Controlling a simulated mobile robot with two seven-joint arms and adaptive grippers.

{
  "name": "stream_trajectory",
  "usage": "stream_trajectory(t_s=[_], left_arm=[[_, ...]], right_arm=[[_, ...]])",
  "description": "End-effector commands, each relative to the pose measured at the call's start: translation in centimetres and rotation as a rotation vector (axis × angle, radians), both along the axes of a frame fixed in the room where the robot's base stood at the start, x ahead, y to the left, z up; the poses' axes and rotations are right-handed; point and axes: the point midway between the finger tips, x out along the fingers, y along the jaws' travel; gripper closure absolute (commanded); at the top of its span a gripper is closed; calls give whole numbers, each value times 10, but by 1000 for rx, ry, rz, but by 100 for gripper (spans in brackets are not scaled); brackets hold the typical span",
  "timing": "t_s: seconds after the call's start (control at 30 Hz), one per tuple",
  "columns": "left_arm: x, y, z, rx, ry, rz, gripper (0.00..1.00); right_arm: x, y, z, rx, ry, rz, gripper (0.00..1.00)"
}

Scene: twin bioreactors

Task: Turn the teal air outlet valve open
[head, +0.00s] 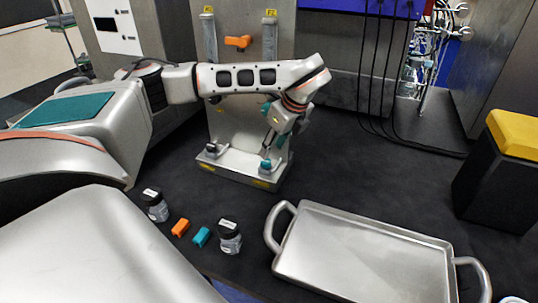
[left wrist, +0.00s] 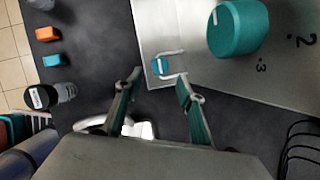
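In the left wrist view a large teal knob (left wrist: 238,27) stands out from the grey panel at the upper right. A smaller teal piece (left wrist: 160,66) with a light wire-like loop sits low on the unit. It also shows in the head view (head: 266,164) at the front right of the unit's base. I cannot tell for sure which is the air outlet valve. My left gripper (left wrist: 160,76) is open and points down in front of the panel; the smaller teal piece appears between its fingertips. In the head view my arm covers part of the panel. My right gripper is out of view.
An orange handle (head: 238,42) is on the panel between two clear tubes. Two dark-capped jars (head: 155,206) (head: 229,238), an orange block (head: 180,228) and a teal block (head: 202,237) are on the dark bench. A metal tray (head: 365,252) is at front right, near a yellow-topped black box (head: 500,175).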

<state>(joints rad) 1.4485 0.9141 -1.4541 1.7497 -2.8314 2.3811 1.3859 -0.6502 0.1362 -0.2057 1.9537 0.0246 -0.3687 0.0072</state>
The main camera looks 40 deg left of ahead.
Motion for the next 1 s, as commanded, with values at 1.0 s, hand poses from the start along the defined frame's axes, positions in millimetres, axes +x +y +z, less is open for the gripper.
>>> stream_trajectory(t_s=[1.0], left_arm=[[-2,-22,53,0,1,-1,62]], right_arm=[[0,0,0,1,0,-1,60]])
